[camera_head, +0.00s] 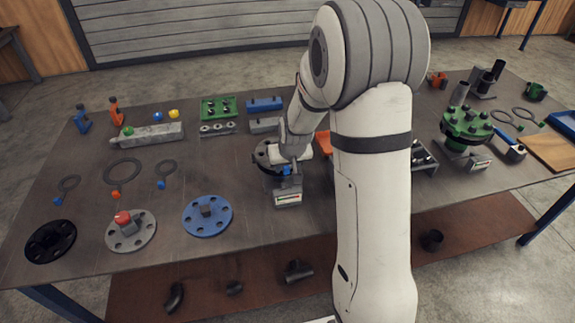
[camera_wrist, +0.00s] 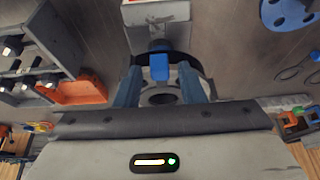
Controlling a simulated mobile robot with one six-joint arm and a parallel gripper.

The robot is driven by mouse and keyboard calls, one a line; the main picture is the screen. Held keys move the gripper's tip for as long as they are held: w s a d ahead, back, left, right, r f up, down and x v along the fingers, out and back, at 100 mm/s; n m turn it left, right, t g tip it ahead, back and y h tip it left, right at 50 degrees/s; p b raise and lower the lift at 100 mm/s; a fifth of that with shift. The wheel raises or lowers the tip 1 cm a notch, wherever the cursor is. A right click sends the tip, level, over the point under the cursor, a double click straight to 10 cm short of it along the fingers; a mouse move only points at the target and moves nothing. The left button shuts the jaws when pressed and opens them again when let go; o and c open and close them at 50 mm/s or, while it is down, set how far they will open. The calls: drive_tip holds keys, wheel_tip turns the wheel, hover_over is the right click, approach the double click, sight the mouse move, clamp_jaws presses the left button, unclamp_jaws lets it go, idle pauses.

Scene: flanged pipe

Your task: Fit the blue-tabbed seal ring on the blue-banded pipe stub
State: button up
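A dark flanged pipe stub (camera_head: 268,155) stands mid-table behind a grey block with a lit label (camera_head: 288,198). In the wrist view the stub's dark flange (camera_wrist: 186,62) and round opening (camera_wrist: 160,98) lie below my gripper. A blue block-like piece (camera_wrist: 160,67) shows at the flange's near side; I cannot tell whether it is a ring's tab or the stub's marking. My gripper (camera_wrist: 160,92) is open, its two bluish fingers apart on either side of the opening. Two thin rings with blue tabs lie at the left, one outer (camera_head: 69,183) and one inner (camera_head: 166,168).
A larger ring with an orange tab (camera_head: 122,172) lies between them. Black (camera_head: 50,241), grey (camera_head: 131,231) and blue (camera_head: 207,216) flanges line the front left. A green-flanged stub (camera_head: 466,126) stands at right. An orange tray (camera_wrist: 85,92) sits close beside the stub.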

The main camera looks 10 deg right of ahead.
drive_tip(key=shift+o, duration=0.5)
drive_tip(key=w+r+p+v, duration=0.1)
drive_tip(key=w+p+v, duration=0.2)
drive_tip(key=v, duration=1.3)
drive_tip(key=shift+r+p, duration=0.25)
drive_tip(key=shift+p, duration=0.1)
